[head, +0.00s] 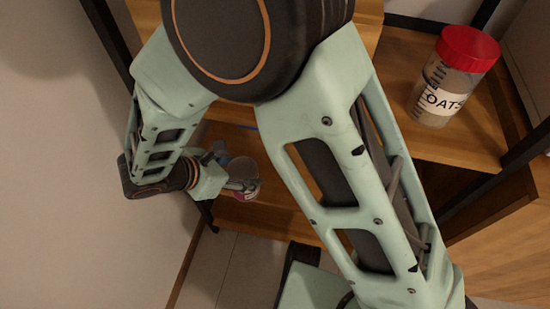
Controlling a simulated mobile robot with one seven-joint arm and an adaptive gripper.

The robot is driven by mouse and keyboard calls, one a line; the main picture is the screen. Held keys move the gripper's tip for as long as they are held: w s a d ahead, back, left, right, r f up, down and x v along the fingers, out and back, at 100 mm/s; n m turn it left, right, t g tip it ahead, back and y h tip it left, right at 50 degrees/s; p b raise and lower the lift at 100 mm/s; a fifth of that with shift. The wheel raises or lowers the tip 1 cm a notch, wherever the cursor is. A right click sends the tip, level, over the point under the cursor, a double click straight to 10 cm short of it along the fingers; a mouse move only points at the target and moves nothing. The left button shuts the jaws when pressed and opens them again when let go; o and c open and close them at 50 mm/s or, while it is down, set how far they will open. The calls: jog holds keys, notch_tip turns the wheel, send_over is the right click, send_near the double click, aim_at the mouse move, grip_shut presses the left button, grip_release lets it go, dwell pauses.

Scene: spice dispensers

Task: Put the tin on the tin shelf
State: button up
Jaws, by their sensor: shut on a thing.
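My gripper (236,184) is low, left of the middle in the head view, and small in the picture. It is shut on a small round tin (246,168) with a greyish top and a pinkish-red side. The tin is in front of or over a lower wooden shelf (265,217); I cannot tell whether it touches the wood. My arm hides much of the shelf unit, and no label shows which shelf is the tin shelf.
A clear jar with a red lid and an "OATS" label (446,98) stands on the upper wooden shelf (405,142) at the right. Dark posts (109,40) frame the shelves. A pale wall (60,150) is close on the left. Tiled floor (240,262) shows below.

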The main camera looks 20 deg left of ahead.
jog(key=shift+w+d+f+b, duration=0.6)
jog(key=shift+w+d, duration=0.1)
jog(key=shift+w, duration=0.7)
jog(key=shift+w+d+f+b, duration=0.55)
jog(key=shift+w+d, duration=0.15)
jog(key=shift+w, duration=0.7)
jog(key=shift+w+d+f+b, duration=0.6)
jog(key=shift+w+d, duration=0.1)
jog(key=shift+w, duration=0.7)
jog(key=shift+f, duration=0.15)
jog(key=o, duration=1.6)
jog(key=shift+c, duration=0.2)
jog(key=s+a+r+p, duration=0.2)
jog(key=s+a, duration=0.1)
jog(key=s, duration=0.4)
jog(key=s+a+r+p, duration=0.2)
jog(key=s+a+p, duration=0.1)
jog(key=s, duration=0.3)
jog(key=shift+s+a, duration=0.35)
jog(key=shift+a, duration=0.1)
